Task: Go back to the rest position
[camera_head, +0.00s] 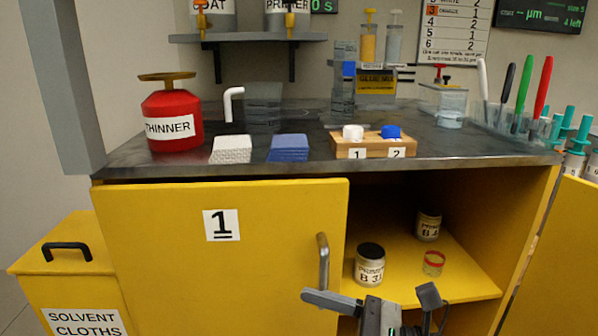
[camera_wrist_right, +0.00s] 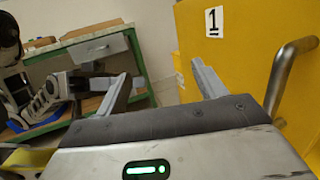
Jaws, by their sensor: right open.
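My right gripper (camera_head: 370,297) is at the bottom of the head view, in front of the open right half of the yellow cabinet. Its two fingers are apart, and the right wrist view shows nothing between them (camera_wrist_right: 160,88). The metal door handle (camera_head: 323,261) is just beside it in the head view, and in the right wrist view the handle (camera_wrist_right: 286,78) is right of the fingers, apart from them. The yellow door marked 1 (camera_head: 270,235) covers the cabinet's left half.
A jar (camera_head: 370,268), another jar (camera_head: 429,224) and a red-rimmed cup (camera_head: 433,263) stand on the yellow shelf behind my gripper. The worktop (camera_head: 290,170) above holds a red thinner can (camera_head: 172,115) and a wooden block (camera_head: 365,143). A yellow solvent-cloth bin (camera_head: 60,270) stands left.

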